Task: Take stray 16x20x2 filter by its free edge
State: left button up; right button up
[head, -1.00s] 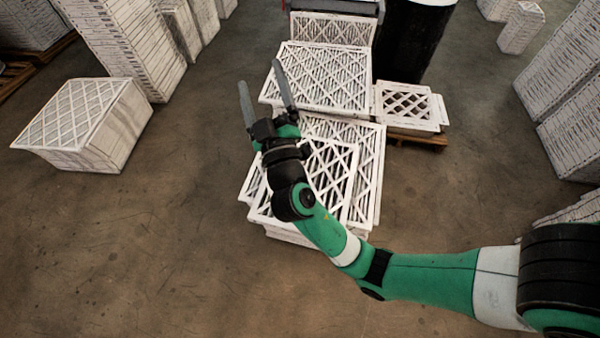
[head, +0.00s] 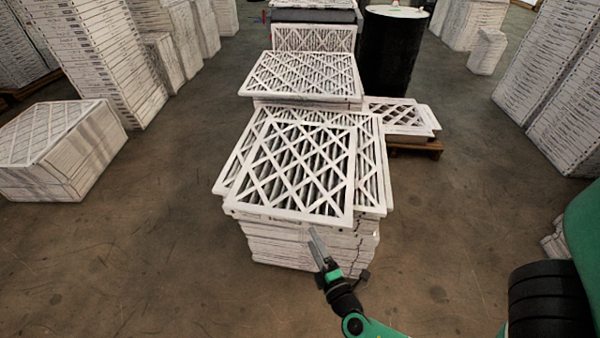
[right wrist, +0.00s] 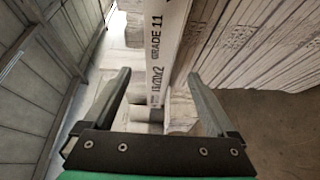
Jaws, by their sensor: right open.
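The stray white lattice-faced filter (head: 291,174) lies on top of the near stack, slightly askew. Its near edge hangs past the filter under it. My right gripper (head: 314,236) is just below and in front of that near edge, with its fingers pointing toward the stack. In the right wrist view the open fingers (right wrist: 158,78) stand either side of a printed white filter edge (right wrist: 168,40) reading "GRADE 11" and a partly legible size. I cannot tell whether the edge is between the fingers or beyond them; no contact shows. My left gripper is not in view.
A taller filter stack (head: 305,75) stands behind the near one. A low stack on a pallet (head: 402,118) and a black drum (head: 392,50) are behind right. A boxy stack (head: 60,150) stands left.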

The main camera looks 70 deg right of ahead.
aim_at(306, 224)
jog(key=x, duration=0.6)
jog(key=shift+w+d+b, duration=0.1)
jog(key=shift+d+b, duration=0.05)
jog(key=shift+b, duration=0.25)
jog(key=shift+w+d, duration=0.1)
jog(key=shift+d, duration=0.1)
jog(key=x, duration=0.4)
jog(key=shift+w+d+b, duration=0.2)
jog(key=shift+d+b, duration=0.15)
jog(key=shift+a, duration=0.1)
jog(key=shift+s, duration=0.1)
jog(key=shift+c, duration=0.7)
grip_shut()
